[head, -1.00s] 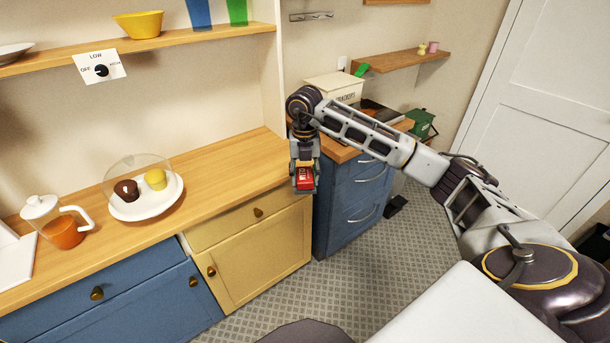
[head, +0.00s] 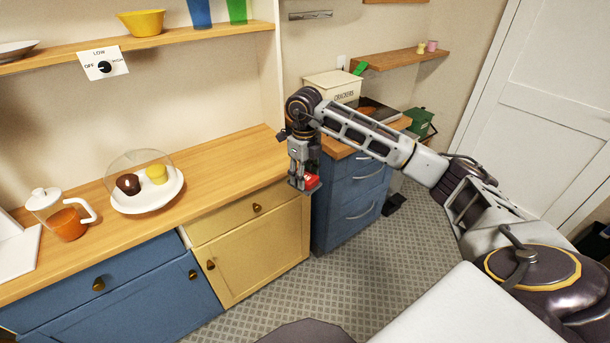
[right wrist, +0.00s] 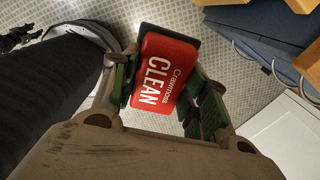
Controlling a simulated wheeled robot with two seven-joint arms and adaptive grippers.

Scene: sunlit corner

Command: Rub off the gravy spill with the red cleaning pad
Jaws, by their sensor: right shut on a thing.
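The red cleaning pad (head: 313,181) is in my right gripper (head: 304,182), at the right end of the wooden counter, in front of the blue drawer unit. In the right wrist view the pad (right wrist: 165,72) is a red block with white "CLEAN" lettering and a dark layer along one side. The green-sided fingers of my right gripper press on it from both sides. The pad hangs in the air over the patterned floor, apart from any surface. No gravy spill shows in these views. My left gripper is out of view.
On the counter (head: 225,168) stand a glass jug of orange drink (head: 66,222) and a domed plate (head: 148,199) with two cupcakes. The counter's right stretch is bare. A crackers box (head: 333,88) and a green container (head: 419,122) stand beyond my right arm.

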